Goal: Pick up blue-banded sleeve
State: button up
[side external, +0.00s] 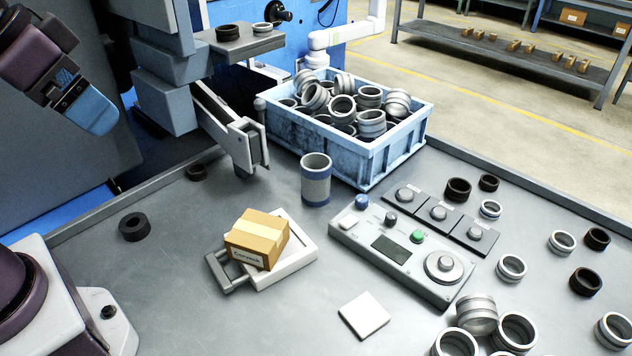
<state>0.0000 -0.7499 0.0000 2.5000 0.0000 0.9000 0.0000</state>
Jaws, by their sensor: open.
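The blue-banded sleeve (316,180) is a grey hollow cylinder with blue bands near its top and base. It stands upright on the grey table, just in front of the blue crate, and its open top shows. My gripper (98,117) is at the upper left, with a blue end angled down to the right. It is open, raised above the table and well to the left of the sleeve. I see nothing held in it. The gap between its fingers is not clear from this side.
The blue crate (391,156) of metal rings stands behind the sleeve. A grey machine chute (240,143) reaches down to its left. A cardboard box (257,238) on a white scale and a control panel (372,255) lie in front. Loose rings (511,268) crowd the right side.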

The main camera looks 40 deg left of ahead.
jog(key=w+a+f+m+g+y, duration=0.1)
jog(key=w+f+m+g+y, duration=0.1)
jog(key=w+f+m+y, duration=0.6)
jog(key=w+a+f+m+g+y, duration=0.2)
jog(key=w+m, duration=0.2)
jog(key=w, duration=0.9)
jog(key=m+t+y, duration=0.3)
jog(key=m+t, duration=0.7)
jog(key=m, duration=0.4)
send_near(316, 162)
jog(key=w+a, duration=0.2)
jog(key=w+a+r, duration=0.1)
jog(key=w+a, duration=0.1)
jog(key=a, duration=0.1)
jog(key=shift+w+a+r, duration=0.25)
jog(key=shift+w+a, duration=0.05)
jog(key=c, duration=1.2)
jog(key=shift+r, duration=0.1)
jog(key=shift+c, duration=0.3)
